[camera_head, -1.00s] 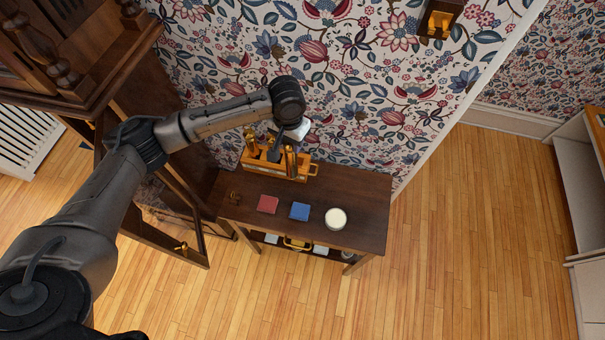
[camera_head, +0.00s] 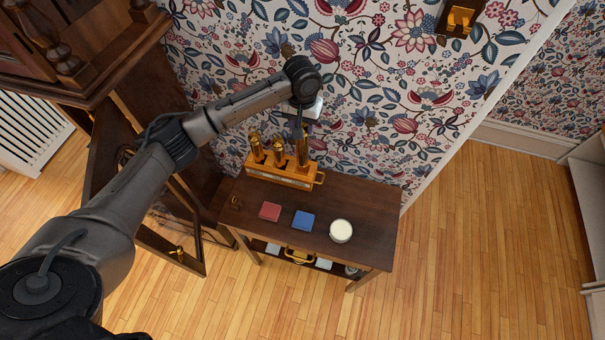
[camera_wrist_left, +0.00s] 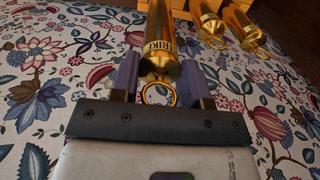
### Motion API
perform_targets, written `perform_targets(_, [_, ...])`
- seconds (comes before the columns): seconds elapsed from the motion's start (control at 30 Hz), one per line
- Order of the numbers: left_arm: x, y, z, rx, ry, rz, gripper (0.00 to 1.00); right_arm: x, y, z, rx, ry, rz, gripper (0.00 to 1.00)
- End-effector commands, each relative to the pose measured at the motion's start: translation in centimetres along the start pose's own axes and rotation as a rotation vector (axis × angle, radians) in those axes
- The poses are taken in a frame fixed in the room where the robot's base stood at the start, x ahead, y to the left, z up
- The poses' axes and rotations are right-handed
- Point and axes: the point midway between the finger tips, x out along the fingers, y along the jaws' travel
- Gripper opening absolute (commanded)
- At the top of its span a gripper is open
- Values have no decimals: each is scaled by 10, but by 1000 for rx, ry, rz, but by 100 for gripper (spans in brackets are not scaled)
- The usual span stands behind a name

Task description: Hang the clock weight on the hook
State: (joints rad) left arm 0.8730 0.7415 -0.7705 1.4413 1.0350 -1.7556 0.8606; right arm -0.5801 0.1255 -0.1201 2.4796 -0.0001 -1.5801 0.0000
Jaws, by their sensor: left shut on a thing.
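My left gripper (camera_head: 302,124) is shut on a brass clock weight (camera_head: 302,152) above the right end of a yellow wooden rack (camera_head: 282,178). In the left wrist view, the purple fingers (camera_wrist_left: 160,82) are on both sides of the weight (camera_wrist_left: 160,55). It has dark lettering, partly readable as "TRIKE", and a ring (camera_wrist_left: 158,94) at its near end. I cannot tell if its lower end is clear of the rack. Two other brass weights (camera_head: 256,150) (camera_head: 278,150) stand in the rack. I cannot make out the hook. My right gripper is not in view.
The rack stands on a dark table (camera_head: 365,215) against the floral wall. A red block (camera_head: 270,211), a blue block (camera_head: 303,221) and a cream round item (camera_head: 340,231) lie in front. A tall wooden clock case (camera_head: 110,40) with an open door (camera_head: 165,248) is at left.

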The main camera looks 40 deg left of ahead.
Motion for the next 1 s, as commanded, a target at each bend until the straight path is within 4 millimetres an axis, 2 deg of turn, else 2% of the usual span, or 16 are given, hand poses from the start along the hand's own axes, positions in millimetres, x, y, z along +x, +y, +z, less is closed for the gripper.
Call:
perform_targets(0.07, [3,0,-1,0,3,3,0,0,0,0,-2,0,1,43])
perform_targets(0.4, [41,0,-1,0,3,2,0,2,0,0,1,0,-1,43])
perform_targets(0.63, [51,0,-1,1,4,2,0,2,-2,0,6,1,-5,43])
perform_targets(0.83, [75,0,-1,0,3,1,0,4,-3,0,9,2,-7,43])
perform_targets(0.9, [78,1,0,-1,0,2,0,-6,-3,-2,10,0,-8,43])
perform_targets(1.0, [86,0,-1,0,2,2,0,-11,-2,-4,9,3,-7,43])
